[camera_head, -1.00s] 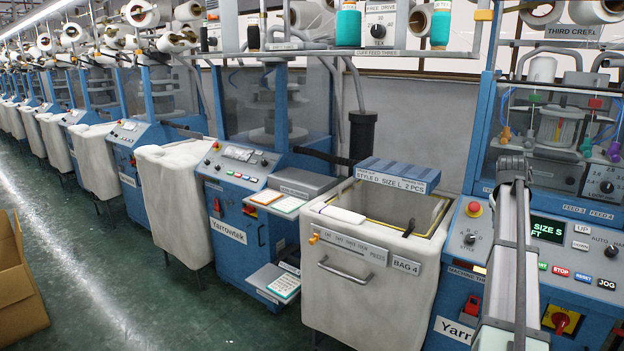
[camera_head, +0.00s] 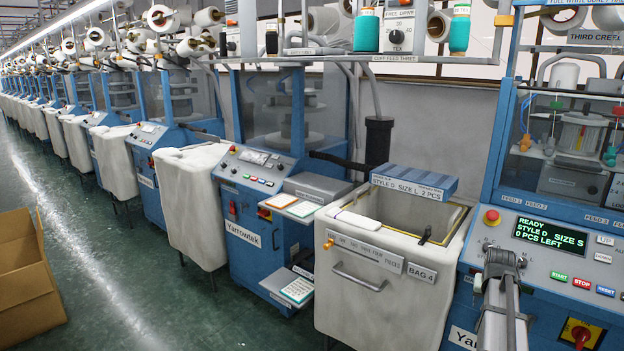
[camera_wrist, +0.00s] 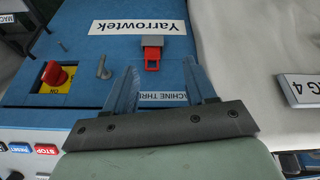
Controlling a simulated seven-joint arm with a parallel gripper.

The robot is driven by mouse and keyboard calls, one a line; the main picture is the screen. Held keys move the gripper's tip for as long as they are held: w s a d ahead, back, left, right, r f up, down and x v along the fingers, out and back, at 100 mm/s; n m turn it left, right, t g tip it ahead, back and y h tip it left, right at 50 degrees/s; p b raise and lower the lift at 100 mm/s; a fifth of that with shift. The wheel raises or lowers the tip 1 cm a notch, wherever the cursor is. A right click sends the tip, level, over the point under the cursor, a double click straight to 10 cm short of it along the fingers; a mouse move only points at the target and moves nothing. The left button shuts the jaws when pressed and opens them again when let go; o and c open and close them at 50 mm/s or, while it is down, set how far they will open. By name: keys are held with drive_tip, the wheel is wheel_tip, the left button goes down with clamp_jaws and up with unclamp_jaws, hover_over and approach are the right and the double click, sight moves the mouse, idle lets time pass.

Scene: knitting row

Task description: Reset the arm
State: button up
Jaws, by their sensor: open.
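My gripper (camera_wrist: 163,88) shows in the wrist view with its two fingers apart and nothing between them. Behind the gap is the blue front of machine three, with a label partly hidden by the gripper. A red latch-like part (camera_wrist: 152,53) sits just beyond the fingertips, and a white Yarrowtek label (camera_wrist: 138,26) lies past it. I cannot tell whether the fingers touch the panel. In the head view my arm stands in front of the right machine; its fingers cannot be made out there.
A white bin (camera_head: 372,315) marked BAG 4 stands left of my arm, with a blue-topped box (camera_head: 414,180) at its back. The display (camera_head: 550,234) reads READY, STYLE D, SIZE S, 0 PCS LEFT. A red rotary switch (camera_wrist: 54,73) is near my fingers. The aisle floor (camera_head: 130,280) is clear beside a cardboard box (camera_head: 25,265).

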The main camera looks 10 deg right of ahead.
drive_tip(key=s+a+f+n+g+y, duration=0.1)
drive_tip(key=s+a+f, duration=0.4)
drive_tip(key=a+f, duration=0.4)
drive_tip(key=s+a+f+g+y, duration=0.15)
drive_tip(key=s+a+f, duration=0.25)
drive_tip(key=a+f, duration=0.45)
drive_tip(key=s+a+f+n+g+y, duration=0.15)
drive_tip(key=s+a+f, duration=0.4)
drive_tip(key=f, duration=0.65)
drive_tip(key=s+a+f+n+g, duration=0.1)
drive_tip(key=s+a+f+g, duration=0.1)
drive_tip(key=s+a+f, duration=0.3)
drive_tip(key=s+a+f+n+g, duration=0.1)
drive_tip(key=s+a+f+g, duration=0.1)
drive_tip(key=s+a+f, duration=0.3)
drive_tip(key=s+a+f+n+g+h, duration=0.1)
drive_tip(key=s+a+f+n+g, duration=0.1)
drive_tip(key=s+a+f, duration=0.3)
drive_tip(key=s+a, duration=0.4)
drive_tip(key=s, duration=0.7)
drive_tip(key=shift+a+f, duration=0.2)
drive_tip(key=shift+a, duration=0.2)
